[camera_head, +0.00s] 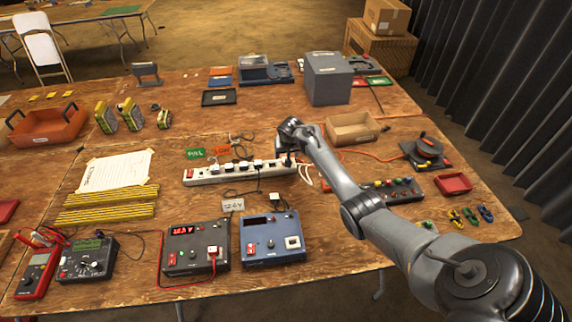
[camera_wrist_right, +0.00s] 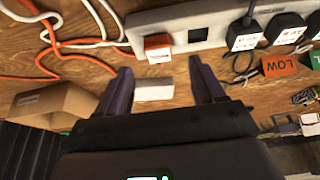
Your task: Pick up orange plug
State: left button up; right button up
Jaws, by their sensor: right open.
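The orange plug (camera_wrist_right: 157,46) sits at the end of a white power strip (camera_wrist_right: 185,30), with a white lower part showing. In the head view that end of the strip (camera_head: 236,178) is partly covered by my right gripper (camera_head: 288,158), and I cannot make out the plug there. My right gripper (camera_wrist_right: 160,65) is open in the wrist view. Its two dark fingertips are just short of the strip, and the plug lies ahead of the gap, nearer the left finger. Nothing is held between the fingers. My left gripper is not in view.
Black plugs (camera_wrist_right: 247,34) fill other sockets along the strip. Orange and white cables (camera_wrist_right: 65,45) lie beside the plug's end. A small white block (camera_wrist_right: 153,88) lies on the table below the plug. A cardboard tray (camera_head: 352,130) and a button panel (camera_head: 392,188) stand near my right arm.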

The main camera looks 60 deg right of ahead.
jog(key=shift+b+x, duration=1.05)
jog(key=shift+x, duration=1.3)
jog(key=shift+s, duration=0.15)
jog(key=c, duration=1.2)
